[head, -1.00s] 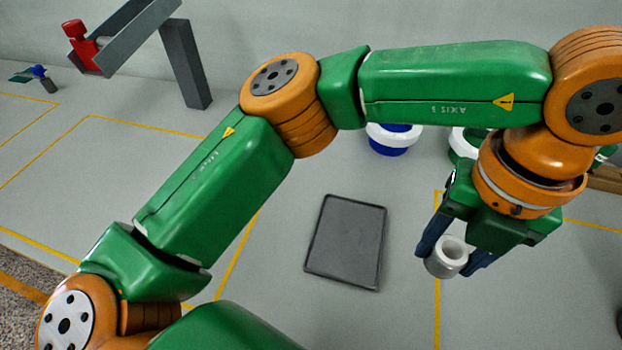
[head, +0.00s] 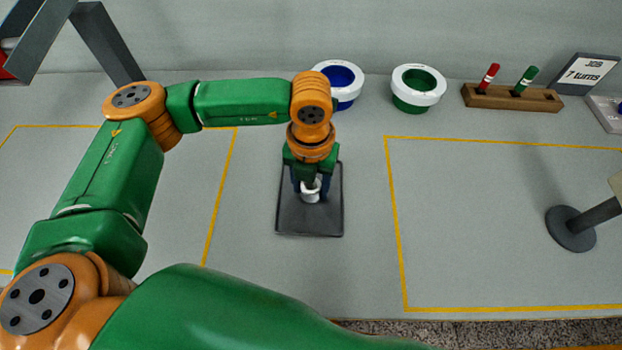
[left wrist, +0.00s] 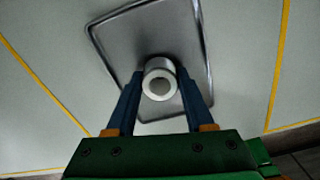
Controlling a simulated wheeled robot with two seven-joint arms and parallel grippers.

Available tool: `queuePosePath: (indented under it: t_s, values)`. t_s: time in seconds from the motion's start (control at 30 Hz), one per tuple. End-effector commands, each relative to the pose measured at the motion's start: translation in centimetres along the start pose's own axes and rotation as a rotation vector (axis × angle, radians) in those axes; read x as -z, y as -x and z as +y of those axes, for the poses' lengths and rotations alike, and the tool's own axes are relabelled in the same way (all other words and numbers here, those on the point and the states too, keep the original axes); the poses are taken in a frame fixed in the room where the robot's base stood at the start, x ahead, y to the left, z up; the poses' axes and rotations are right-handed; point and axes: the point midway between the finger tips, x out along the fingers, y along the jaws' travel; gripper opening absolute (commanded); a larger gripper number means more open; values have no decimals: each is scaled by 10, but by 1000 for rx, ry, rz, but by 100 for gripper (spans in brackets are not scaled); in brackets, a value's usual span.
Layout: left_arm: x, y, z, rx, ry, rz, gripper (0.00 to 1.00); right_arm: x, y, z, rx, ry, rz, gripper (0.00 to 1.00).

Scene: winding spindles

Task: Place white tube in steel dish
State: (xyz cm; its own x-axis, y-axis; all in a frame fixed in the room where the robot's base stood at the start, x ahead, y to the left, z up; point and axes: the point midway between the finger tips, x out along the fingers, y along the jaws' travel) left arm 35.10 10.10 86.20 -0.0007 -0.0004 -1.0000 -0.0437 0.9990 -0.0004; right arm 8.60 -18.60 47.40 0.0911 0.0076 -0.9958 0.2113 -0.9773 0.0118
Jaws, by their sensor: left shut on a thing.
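The steel dish (head: 327,222) is a dark grey rectangular tray with a low rim, lying on the bench in the head view. It also shows behind the tube in the left wrist view (left wrist: 196,38). My left gripper (head: 311,187) points down over the dish and is shut on the white tube (head: 311,194). In the left wrist view the tube (left wrist: 159,82) sits between the two blue fingertips, its round open end facing the camera. I cannot tell whether the tube touches the dish. My right gripper is not in view.
A blue-lined white bowl (head: 343,78) and a green-lined one (head: 418,88) stand behind the dish. A wooden block (head: 500,98) holds a red and a green marker, near a "JOB 7 turns" sign (head: 585,72). A round-based stand (head: 572,236) is at right. Yellow-taped areas are mostly clear.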

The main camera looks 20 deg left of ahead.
Motion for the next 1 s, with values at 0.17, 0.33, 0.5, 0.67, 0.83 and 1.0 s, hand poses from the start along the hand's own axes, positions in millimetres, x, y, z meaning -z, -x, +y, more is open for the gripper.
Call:
queuePosePath:
  t_s: [0.17, 0.33, 0.5, 0.67, 0.83, 1.0]
  values:
    - [0, -1, 0, 0, 0, 0, 0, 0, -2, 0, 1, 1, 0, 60]
    - [0, -3, 0, 0, 1, 0, 66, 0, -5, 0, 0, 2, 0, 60]
    - [0, -3, 0, 0, 1, 0, 83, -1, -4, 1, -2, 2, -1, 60]
    - [0, -2, 0, 0, 1, 0, 83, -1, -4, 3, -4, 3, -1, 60]
    - [-1, 19, -1, 2, 1, -5, 83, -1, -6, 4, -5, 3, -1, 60]
    - [-1, 69, -1, 3, 2, -6, 83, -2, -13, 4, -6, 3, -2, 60]
